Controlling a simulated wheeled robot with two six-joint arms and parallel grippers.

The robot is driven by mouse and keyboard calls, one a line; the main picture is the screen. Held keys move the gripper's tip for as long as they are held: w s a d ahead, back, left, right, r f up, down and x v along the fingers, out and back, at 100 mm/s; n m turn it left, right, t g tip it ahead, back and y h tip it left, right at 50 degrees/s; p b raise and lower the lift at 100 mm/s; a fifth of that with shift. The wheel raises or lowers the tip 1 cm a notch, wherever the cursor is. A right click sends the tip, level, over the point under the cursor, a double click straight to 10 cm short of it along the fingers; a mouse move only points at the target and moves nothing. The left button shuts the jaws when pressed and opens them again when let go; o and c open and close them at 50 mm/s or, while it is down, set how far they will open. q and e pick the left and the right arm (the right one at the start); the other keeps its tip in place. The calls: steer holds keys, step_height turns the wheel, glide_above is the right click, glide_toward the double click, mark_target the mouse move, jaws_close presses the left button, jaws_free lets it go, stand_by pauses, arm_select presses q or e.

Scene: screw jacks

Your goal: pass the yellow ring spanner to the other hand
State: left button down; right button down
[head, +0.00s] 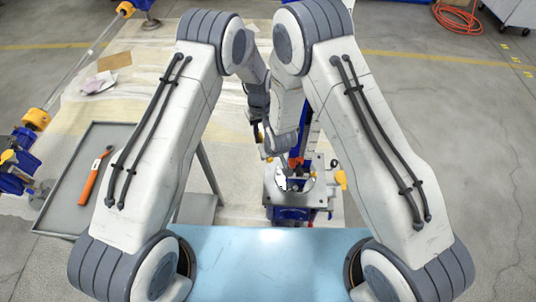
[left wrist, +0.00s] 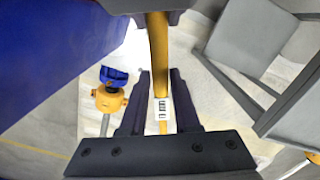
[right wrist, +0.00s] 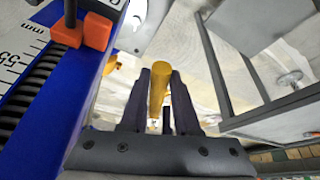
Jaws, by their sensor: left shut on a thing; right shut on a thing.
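The yellow ring spanner (left wrist: 157,45) runs between the two fingers of my left gripper (left wrist: 160,88), which is shut on its shaft. A white label (left wrist: 163,108) shows on the shaft. In the right wrist view a yellow end of the spanner (right wrist: 158,88) stands between the fingers of my right gripper (right wrist: 158,92), which is shut on it. Both grippers hold the spanner at once. In the head view my forearms hide most of the spanner, and only a small yellow bit shows close to the jack. The spanner's ring end cannot be made out.
A blue screw jack (head: 290,214) with a metal top plate stands just ahead; its blue column with a scale (right wrist: 40,100) is close beside my right gripper. A grey tray (head: 50,222) at left holds an orange-handled tool (head: 95,178). Blue-and-yellow jack parts (head: 36,120) lie farther left.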

arm_select(q)
steer(key=shift+w+d+r, duration=0.15)
steer(key=shift+w+d, duration=0.1)
steer(key=shift+d, duration=0.1)
stand_by(0.3)
steer(key=c, duration=0.7)
jaws_free()
steer(key=shift+o, duration=0.7)
steer(key=shift+s+a, duration=0.1)
steer(key=shift+a, duration=0.05)
step_height(320, 180, up, 11)
steer(key=s+a+m+g+y, duration=0.1)
steer(key=s+a+m, duration=0.55)
steer(key=s, duration=0.35)
steer(key=s+d+r+m+h, duration=0.1)
steer(key=s+d+r+m, duration=0.1)
steer(key=s+r, duration=0.6)
steer(key=s+d+r+m+t, duration=0.1)
steer(key=s+d+r+m, duration=0.1)
steer(key=s+r, duration=0.6)
steer(key=s+m, duration=0.1)
steer(key=s, duration=0.5)
steer(key=shift+s+d+t+h, duration=0.3)
steer(key=shift+s+d+h, duration=0.05)
steer(key=shift+s+h, duration=0.05)
